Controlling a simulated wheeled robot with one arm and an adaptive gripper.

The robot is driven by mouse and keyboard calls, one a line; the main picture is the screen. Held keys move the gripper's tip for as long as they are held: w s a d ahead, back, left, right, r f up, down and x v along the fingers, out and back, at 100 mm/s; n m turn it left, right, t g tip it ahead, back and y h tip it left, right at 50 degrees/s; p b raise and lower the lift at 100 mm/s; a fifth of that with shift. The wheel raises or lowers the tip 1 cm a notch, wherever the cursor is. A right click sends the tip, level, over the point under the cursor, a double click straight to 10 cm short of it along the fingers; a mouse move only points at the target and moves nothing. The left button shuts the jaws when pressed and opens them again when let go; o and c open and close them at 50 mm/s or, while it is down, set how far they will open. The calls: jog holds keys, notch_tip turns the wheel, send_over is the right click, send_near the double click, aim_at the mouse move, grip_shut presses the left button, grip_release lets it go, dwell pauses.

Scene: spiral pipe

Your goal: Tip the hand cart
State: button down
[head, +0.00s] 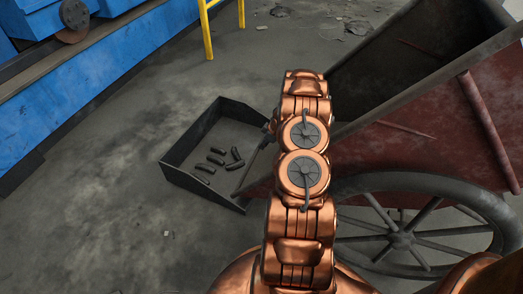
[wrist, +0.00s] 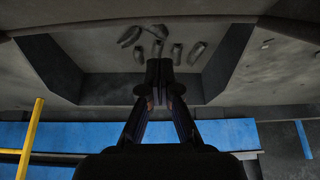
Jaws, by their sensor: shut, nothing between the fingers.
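The hand cart (head: 440,125) stands at the right of the head view, with a rusty red side, a dark open tub and a large spoked wheel (head: 400,238). My copper arm crosses in front of its left end and hides part of it. My gripper (wrist: 160,68) is shut and empty in the wrist view. Its fingertips appear in front of a dark tray (wrist: 225,60) that holds several dark cylindrical pieces (wrist: 158,48). I cannot tell whether the fingers touch the cart. In the head view the arm mostly hides the gripper.
The dark open tray (head: 180,140) lies on the floor left of my arm, with the pieces inside. A blue machine (head: 100,75) runs along the left. A yellow post (head: 207,30) stands at the back. The grey floor between is mostly clear, with rubble behind.

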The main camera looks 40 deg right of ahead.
jog(key=b, duration=0.3)
send_over(255, 164)
notch_tip(255, 164, down, 9)
jog(key=shift+s+r, duration=0.1)
jog(key=shift+s+d+f+b, duration=0.15)
jog(key=shift+s+f+b, duration=0.15)
jog(key=shift+f, duration=0.3)
jog(key=shift+s+d+f+b, duration=0.15)
jog(key=shift+s+f+b, duration=0.1)
jog(key=shift+f, duration=0.35)
jog(key=shift+s+f, duration=0.1)
jog(key=shift+f, duration=0.35)
